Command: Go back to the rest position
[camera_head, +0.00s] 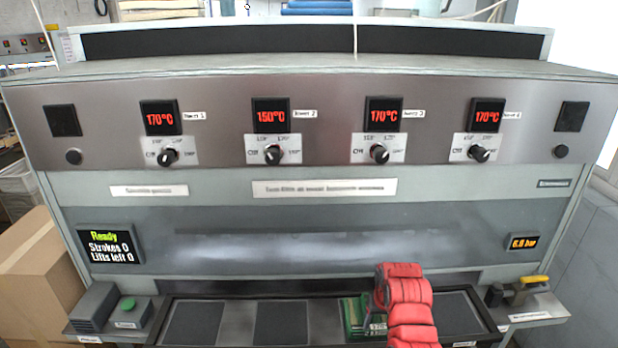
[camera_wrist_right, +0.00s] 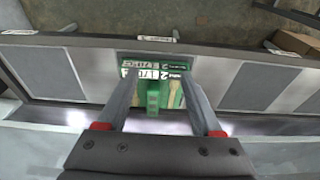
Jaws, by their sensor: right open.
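My right gripper (camera_head: 378,297), at the end of my red arm, is low over the press tray in the head view. In the right wrist view its two grey fingers (camera_wrist_right: 158,76) are spread apart. A green holder (camera_wrist_right: 153,97) with pale wooden pieces and a white label lies between and beyond the fingertips. The holder also shows in the head view (camera_head: 352,318), partly hidden by my right arm. I cannot tell whether a finger touches it. My left gripper is not in view.
The press panel (camera_head: 310,182) has knobs and displays reading 170, 150, 170 and 170°C. A screen (camera_head: 108,246) reads Ready, Strokes 0, Lifts left 0. The tray has dark pads (camera_head: 282,322). A green button (camera_head: 127,304) is left, a yellow-handled valve (camera_head: 530,285) right, a cardboard box (camera_head: 38,275) far left.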

